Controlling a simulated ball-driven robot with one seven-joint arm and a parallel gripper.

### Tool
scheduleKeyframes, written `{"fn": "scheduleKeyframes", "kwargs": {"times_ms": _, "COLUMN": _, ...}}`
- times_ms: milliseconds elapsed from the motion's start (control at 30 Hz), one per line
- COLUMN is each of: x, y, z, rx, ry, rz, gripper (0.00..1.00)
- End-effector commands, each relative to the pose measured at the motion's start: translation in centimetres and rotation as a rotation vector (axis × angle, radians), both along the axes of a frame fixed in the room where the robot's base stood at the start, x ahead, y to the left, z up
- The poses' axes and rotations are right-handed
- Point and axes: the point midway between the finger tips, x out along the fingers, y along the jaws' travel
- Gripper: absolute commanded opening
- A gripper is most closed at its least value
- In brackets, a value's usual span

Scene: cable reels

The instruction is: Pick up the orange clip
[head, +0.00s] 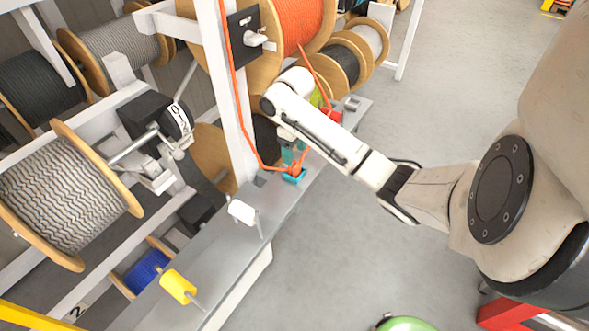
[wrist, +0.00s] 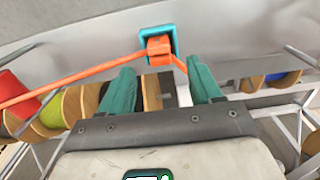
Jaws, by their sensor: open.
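The orange clip (head: 295,169) sits in a small blue holder (head: 291,179) on the grey bench ledge, with orange cable running to it. In the wrist view the clip (wrist: 159,47) is at the top middle in front of the blue holder (wrist: 172,33), and the cable stretches from it to the left. My gripper (head: 292,153) is just above the clip in the head view. In the wrist view my gripper (wrist: 163,80) has its two teal fingers spread apart. The clip lies beyond the fingertips, roughly centred on the gap, and nothing is held.
Grey bench (head: 215,251) carries a white spool (head: 242,211) and a yellow spool (head: 178,286) on pegs. A white post (head: 228,100) stands close to the left of my gripper. A large orange cable reel (head: 298,22) hangs behind.

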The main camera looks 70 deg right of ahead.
Motion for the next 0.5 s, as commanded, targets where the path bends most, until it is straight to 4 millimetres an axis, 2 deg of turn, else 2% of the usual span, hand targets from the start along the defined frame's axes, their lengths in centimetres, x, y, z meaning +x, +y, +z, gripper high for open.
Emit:
{"fn": "scheduleKeyframes", "kwargs": {"times_ms": 133, "x": 0.0, "y": 0.0, "z": -1.1, "rx": 0.0, "ry": 0.002, "rz": 0.0, "gripper": 0.64}}
{"fn": "scheduleKeyframes", "kwargs": {"times_ms": 333, "x": 0.0, "y": -0.1, "z": -4.1, "rx": 0.001, "ry": 0.002, "rz": 0.0, "gripper": 0.64}}
{"fn": "scheduleKeyframes", "kwargs": {"times_ms": 500, "x": 0.0, "y": -0.1, "z": -5.3, "rx": 0.0, "ry": -0.001, "rz": 0.0, "gripper": 0.64}}
